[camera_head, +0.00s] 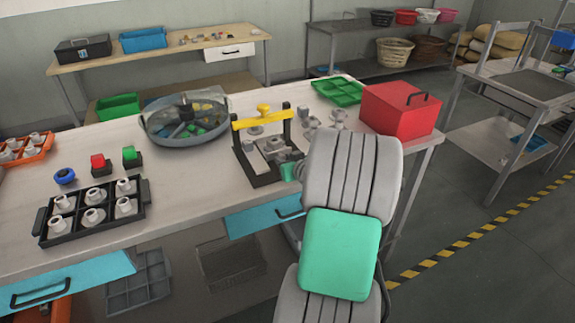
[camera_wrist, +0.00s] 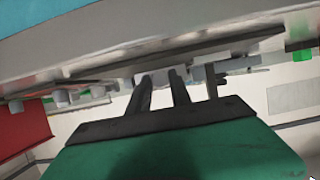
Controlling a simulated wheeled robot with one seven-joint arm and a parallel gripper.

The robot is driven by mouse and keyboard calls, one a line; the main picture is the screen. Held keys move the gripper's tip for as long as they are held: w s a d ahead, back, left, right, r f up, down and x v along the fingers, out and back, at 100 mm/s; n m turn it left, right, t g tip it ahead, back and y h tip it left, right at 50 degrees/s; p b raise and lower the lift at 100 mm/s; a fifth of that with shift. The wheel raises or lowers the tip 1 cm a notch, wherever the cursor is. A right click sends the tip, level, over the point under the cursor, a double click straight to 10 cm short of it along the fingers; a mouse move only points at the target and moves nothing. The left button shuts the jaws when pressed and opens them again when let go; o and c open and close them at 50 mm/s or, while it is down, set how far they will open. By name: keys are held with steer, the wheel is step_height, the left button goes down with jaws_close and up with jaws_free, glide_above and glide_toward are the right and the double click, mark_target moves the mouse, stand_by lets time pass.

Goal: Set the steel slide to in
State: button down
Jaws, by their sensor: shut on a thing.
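The steel slide (camera_head: 274,147) is a grey metal part low in a black fixture (camera_head: 262,178) with a yellow top bar (camera_head: 264,118), on the workbench. My gripper (camera_head: 291,171) is at the right side of this fixture, low over the bench, its green body partly behind my grey arm. In the wrist view, the two dark fingers (camera_wrist: 160,84) are close together around a small grey piece, which appears to be part of the slide. The fingertips and how far the slide is in are hard to tell, since my arm and the fixture hide them.
A red case (camera_head: 400,112) stands right of the fixture, behind my arm. A round tank (camera_head: 165,143) stands to the left. Red (camera_head: 98,162) and green (camera_head: 131,155) buttons and a black tray (camera_head: 98,235) of pale parts are at the left. Small grey parts (camera_head: 311,122) stand behind the fixture.

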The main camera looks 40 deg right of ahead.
steer(key=shift+x, duration=0.85)
steer(key=shift+w+r, duration=0.25)
steer(key=shift+r, duration=0.05)
steer(key=shift+d+r, duration=0.1)
steer(key=shift+r, duration=0.05)
steer(key=c, duration=1.2)
jaws_free()
steer(key=shift+w, duration=0.1)
steer(key=b+v, duration=0.1)
steer(key=v, duration=0.6)
steer(key=shift+s, duration=0.4)
steer(key=shift+a, duration=0.3)
